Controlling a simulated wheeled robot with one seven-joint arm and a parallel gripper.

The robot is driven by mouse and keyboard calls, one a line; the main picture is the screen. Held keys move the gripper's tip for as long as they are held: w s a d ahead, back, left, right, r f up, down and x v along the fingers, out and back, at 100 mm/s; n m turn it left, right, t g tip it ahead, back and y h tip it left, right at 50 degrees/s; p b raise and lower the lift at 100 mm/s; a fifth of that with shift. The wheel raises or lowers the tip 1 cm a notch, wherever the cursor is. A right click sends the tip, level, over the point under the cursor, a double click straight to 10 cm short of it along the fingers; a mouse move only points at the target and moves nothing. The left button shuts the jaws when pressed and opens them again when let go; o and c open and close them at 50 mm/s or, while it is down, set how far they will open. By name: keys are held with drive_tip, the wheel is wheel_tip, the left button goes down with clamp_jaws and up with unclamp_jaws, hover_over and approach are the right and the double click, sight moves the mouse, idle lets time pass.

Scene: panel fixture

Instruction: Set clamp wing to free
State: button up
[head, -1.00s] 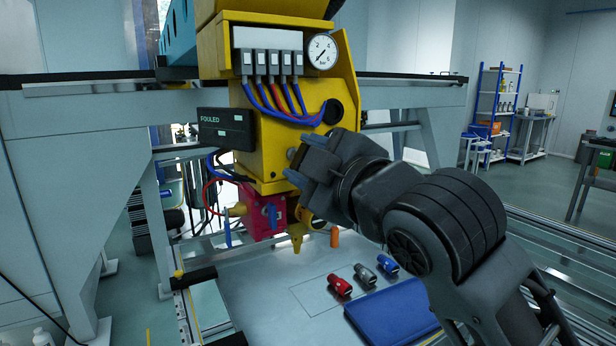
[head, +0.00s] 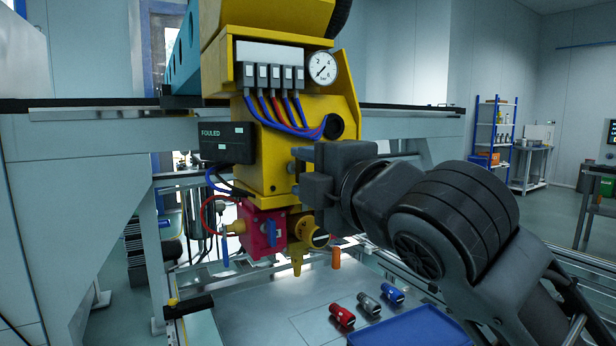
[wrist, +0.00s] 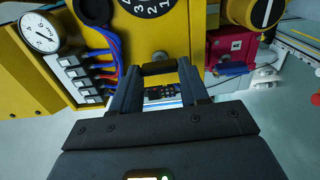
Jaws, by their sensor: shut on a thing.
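My gripper (head: 298,172) is at the right side of the yellow machine head (head: 262,150). In the wrist view, my gripper (wrist: 158,80) has its two fingers on either end of a short dark bar, which I take to be the clamp wing (wrist: 158,69), against the yellow housing (wrist: 180,25). The fingers are shut on it. In the head view my gripper hides the wing. No label for its setting is readable. A black dial with white numbers (wrist: 150,6) is just beyond the wing in the wrist view.
A magenta block (head: 262,236) with a blue handle and a yellow knob (head: 312,234) hang just below my gripper. Blue and red hoses (head: 285,118) run above, by a gauge (head: 321,68). Small cylinders (head: 368,303) and a blue tray (head: 405,328) lie on the table.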

drive_tip(key=shift+f, duration=0.1)
drive_tip(key=o, duration=1.1)
drive_tip(key=shift+c, duration=0.2)
drive_tip(key=v, duration=0.7)
drive_tip(key=shift+s+d+b, duration=0.25)
drive_tip(key=shift+s+b, duration=0.1)
drive_tip(key=shift+b, duration=0.05)
